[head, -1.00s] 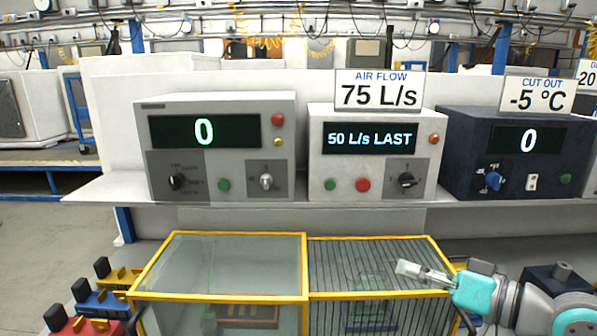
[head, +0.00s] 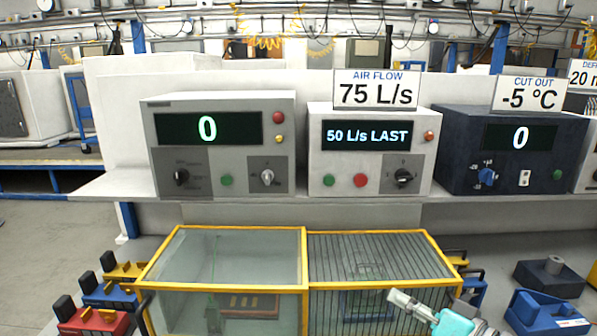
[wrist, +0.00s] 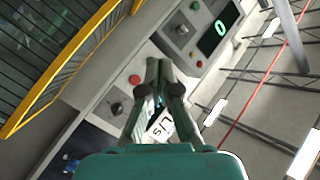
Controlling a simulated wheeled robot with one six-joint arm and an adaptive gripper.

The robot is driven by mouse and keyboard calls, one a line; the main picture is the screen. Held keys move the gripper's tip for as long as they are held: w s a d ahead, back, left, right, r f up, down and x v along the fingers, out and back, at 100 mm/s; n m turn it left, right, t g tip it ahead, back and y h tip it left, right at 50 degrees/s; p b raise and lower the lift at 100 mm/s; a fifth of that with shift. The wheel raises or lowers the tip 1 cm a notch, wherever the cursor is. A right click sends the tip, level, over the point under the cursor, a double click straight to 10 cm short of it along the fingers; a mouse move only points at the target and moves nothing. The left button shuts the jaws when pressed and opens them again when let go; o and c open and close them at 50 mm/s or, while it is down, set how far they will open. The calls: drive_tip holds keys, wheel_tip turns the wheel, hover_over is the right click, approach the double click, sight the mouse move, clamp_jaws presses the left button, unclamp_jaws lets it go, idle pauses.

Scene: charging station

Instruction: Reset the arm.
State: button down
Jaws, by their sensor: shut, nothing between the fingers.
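My gripper (head: 399,298) is in the lower right of the head view, in front of the striped right half of the yellow-framed case (head: 304,262). Its fingers point up and to the left. In the wrist view my gripper (wrist: 158,66) is shut, with the fingertips together and nothing between them. The rest of my arm runs out of the bottom of the head view. The gripper looks apart from the panels, though its distance to the case is hard to tell.
A shelf (head: 310,206) carries the left control box (head: 220,145), the air flow box (head: 368,150) reading "50 L/s LAST", and a dark box (head: 510,150). Coloured blocks (head: 100,295) stand at the lower left; a blue block (head: 545,312) stands at the lower right.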

drive_tip(key=s+f+m+t+h, duration=0.15)
drive_tip(key=s+f+h, duration=0.25)
drive_tip(key=s+f, duration=0.6)
drive_tip(key=s+f+m+h, duration=0.35)
drive_tip(key=s+f, duration=0.25)
drive_tip(key=f, duration=0.8)
drive_tip(key=s+n+h, duration=0.2)
drive_tip(key=s+n, duration=0.4)
drive_tip(key=s, duration=1.9)
drive_tip(key=shift+s+r+h, duration=0.35)
drive_tip(key=shift+s+r, duration=0.05)
